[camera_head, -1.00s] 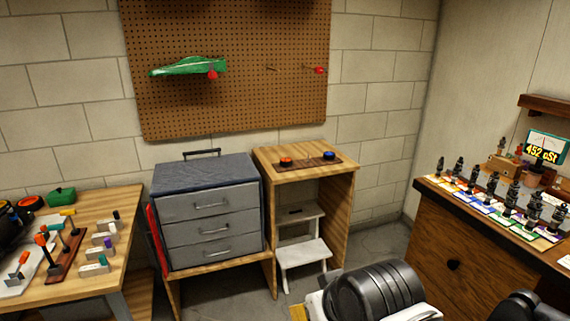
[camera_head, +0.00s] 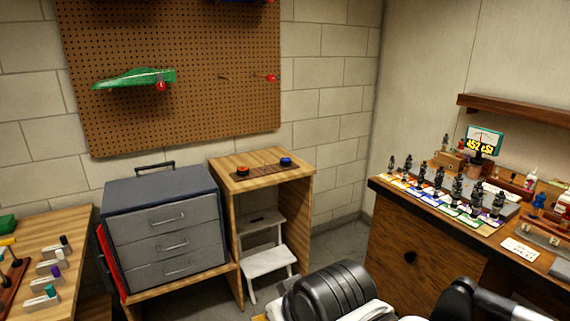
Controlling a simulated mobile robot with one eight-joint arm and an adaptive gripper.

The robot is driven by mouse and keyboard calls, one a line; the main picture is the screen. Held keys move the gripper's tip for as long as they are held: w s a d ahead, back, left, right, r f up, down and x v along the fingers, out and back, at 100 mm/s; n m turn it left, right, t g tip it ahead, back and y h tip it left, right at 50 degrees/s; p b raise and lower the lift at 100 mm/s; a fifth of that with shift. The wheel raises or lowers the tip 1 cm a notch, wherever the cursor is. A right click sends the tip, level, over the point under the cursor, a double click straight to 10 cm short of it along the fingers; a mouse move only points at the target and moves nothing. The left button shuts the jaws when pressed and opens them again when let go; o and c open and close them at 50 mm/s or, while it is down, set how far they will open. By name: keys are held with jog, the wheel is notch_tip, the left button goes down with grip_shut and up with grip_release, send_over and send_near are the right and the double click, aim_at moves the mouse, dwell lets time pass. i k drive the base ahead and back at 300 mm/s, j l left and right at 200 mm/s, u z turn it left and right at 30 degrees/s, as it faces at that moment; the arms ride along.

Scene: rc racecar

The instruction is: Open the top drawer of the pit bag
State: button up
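The pit bag (camera_head: 160,187) is a dark blue-grey box with a top handle and three grey drawers, standing on a low wooden stand at left of centre. Its top drawer (camera_head: 168,218) is shut, with a thin metal bar handle (camera_head: 168,219) across its front. The two lower drawers are shut too. Black and white links of my arm show at the bottom, right of the pit bag and apart from it. My gripper's fingers are not in the frame.
A wooden cabinet (camera_head: 262,166) with a white step stool (camera_head: 268,262) inside stands right of the pit bag. A workbench (camera_head: 62,222) with small tools is at left. A dark wood counter (camera_head: 425,245) with bottles stands at right. Grey floor shows between cabinet and counter.

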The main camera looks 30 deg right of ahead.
aim_at(132, 226)
jog(key=i+l, duration=0.75)
jog(key=i+j+u, duration=0.05)
jog(key=i, duration=0.05)
